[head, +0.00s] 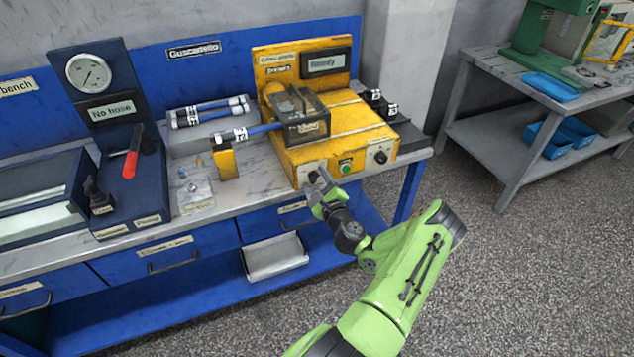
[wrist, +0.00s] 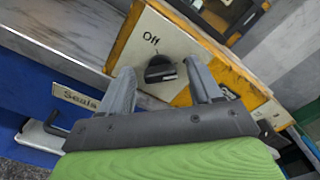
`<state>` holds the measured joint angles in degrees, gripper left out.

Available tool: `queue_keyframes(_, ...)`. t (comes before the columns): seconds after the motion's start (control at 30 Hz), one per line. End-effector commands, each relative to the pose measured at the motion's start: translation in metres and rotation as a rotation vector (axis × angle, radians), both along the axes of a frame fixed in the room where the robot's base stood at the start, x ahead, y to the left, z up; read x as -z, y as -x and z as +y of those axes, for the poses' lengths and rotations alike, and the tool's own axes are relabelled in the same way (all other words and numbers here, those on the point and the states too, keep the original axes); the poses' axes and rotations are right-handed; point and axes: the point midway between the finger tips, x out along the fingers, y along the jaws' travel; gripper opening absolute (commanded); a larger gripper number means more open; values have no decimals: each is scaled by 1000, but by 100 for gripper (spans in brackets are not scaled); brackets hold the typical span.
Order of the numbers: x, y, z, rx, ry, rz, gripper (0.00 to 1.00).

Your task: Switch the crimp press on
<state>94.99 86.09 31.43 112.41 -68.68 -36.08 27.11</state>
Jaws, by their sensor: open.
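The yellow crimp press (head: 345,140) stands on the bench in the head view. A white plate with a black rotary switch (wrist: 160,70) marked "Off" fills the middle of the wrist view. In the head view this plate (head: 309,169) is at the press's front left, and my gripper mostly hides its switch. My gripper (head: 317,180) is at the plate, its fingers apart. In the wrist view the fingers stand on either side of the switch; I cannot tell whether they touch it.
A green button (head: 345,168) and another black knob (head: 381,156) sit to the right on the press front. The display (head: 325,62) reads "Ready". A hose (head: 262,129) runs from a yellow support (head: 224,163) into the press.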

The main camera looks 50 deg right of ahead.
Motion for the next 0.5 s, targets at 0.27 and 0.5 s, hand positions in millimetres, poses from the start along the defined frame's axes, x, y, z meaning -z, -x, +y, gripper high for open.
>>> queue_keyframes(0.27,0,20,11,1,-7,-1,64)
queue_keyframes(0.5,0,80,46,6,-10,-1,64)
